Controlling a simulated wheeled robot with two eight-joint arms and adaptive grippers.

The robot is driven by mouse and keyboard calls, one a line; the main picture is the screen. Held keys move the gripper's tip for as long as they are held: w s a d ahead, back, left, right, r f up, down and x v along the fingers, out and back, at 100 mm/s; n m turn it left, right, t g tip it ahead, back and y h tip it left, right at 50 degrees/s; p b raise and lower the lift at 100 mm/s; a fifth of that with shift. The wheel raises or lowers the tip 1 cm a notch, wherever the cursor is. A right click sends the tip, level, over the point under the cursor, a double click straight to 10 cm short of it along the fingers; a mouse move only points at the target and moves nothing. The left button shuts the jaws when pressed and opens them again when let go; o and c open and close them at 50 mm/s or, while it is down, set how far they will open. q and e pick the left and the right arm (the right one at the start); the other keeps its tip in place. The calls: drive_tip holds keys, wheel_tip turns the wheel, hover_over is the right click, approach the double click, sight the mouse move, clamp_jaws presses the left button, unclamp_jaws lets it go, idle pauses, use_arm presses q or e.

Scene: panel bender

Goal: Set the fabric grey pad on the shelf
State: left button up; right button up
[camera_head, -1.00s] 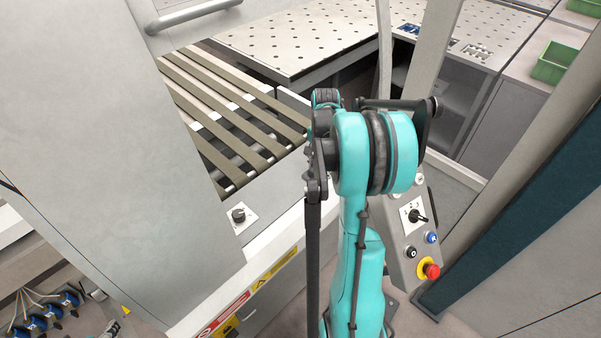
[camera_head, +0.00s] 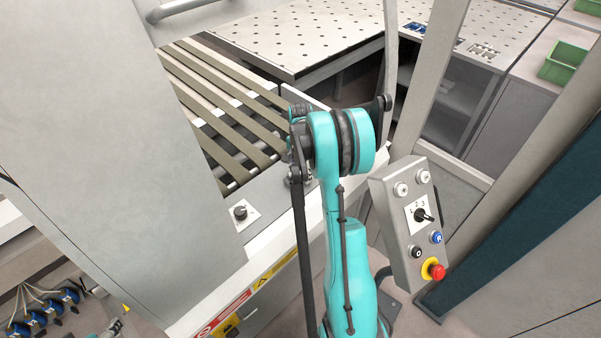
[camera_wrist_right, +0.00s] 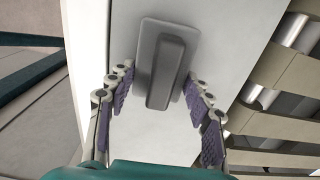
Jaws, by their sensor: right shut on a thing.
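The grey pad (camera_wrist_right: 192,62) shows in the right wrist view as a flat rounded plate with a raised bar. My right gripper (camera_wrist_right: 160,84) is shut on it, its purple-padded fingers on either side of the bar. A pale surface lies behind the pad; whether they touch I cannot tell. In the head view my teal right arm hides the right gripper and the pad. Shelf-like space shows in the open dark cabinet (camera_head: 462,97) under the perforated table, though I cannot tell if this is the task's shelf.
A slatted roller conveyor (camera_head: 222,110) lies left of my arm. A control box (camera_head: 403,222) with a red button stands close on the right. A large grey panel (camera_head: 110,130) fills the left. A green bin (camera_head: 563,62) sits at the far right.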

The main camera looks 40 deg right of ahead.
sight(301, 169)
drive_tip(key=shift+f, duration=0.1)
drive_tip(key=o, duration=1.2)
wheel_tip(301, 169, up, 12)
drive_tip(key=p, duration=0.1)
drive_tip(key=shift+r+p, duration=0.2)
drive_tip(key=shift+p, duration=0.2)
